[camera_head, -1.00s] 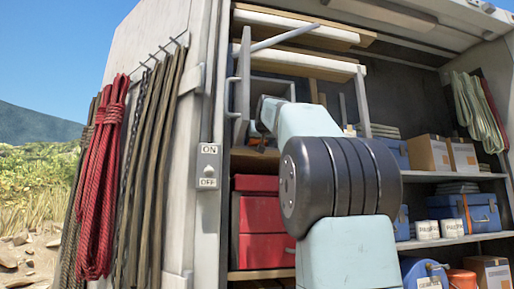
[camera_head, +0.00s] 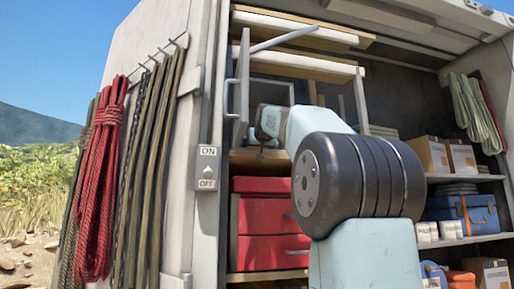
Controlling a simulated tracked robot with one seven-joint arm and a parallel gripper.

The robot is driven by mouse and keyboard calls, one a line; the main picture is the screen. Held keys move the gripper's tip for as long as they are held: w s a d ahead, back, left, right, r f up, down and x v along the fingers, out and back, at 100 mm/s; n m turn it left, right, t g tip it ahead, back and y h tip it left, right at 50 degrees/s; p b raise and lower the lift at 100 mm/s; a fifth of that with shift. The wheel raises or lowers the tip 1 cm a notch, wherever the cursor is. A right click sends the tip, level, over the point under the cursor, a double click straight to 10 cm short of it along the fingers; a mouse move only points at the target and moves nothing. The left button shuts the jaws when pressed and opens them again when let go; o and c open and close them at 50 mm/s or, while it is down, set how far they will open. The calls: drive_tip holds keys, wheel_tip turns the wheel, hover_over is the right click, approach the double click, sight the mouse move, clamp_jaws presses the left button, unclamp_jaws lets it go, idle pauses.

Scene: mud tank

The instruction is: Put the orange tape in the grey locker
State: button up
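The grey locker (camera_head: 270,90) is a small open-fronted box on the upper left shelf of the cabinet, with its grey door (camera_head: 243,80) swung open to the left. My pale blue arm reaches up to the left toward it. The dark wrist end of my gripper (camera_head: 267,121) shows just below and in front of the locker opening. The fingers are too small and dark to make out, so I cannot see whether they hold anything. I cannot see any orange tape in this view.
Red drawers (camera_head: 270,222) stand below the locker. An ON/OFF switch (camera_head: 207,168) and hanging red rope (camera_head: 102,185) are on the outer left wall. Cardboard boxes (camera_head: 432,154), a blue case (camera_head: 464,214) and white tins fill the right shelves. A grey bar crosses above the locker.

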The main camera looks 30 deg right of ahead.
drive_tip(key=v, duration=1.2)
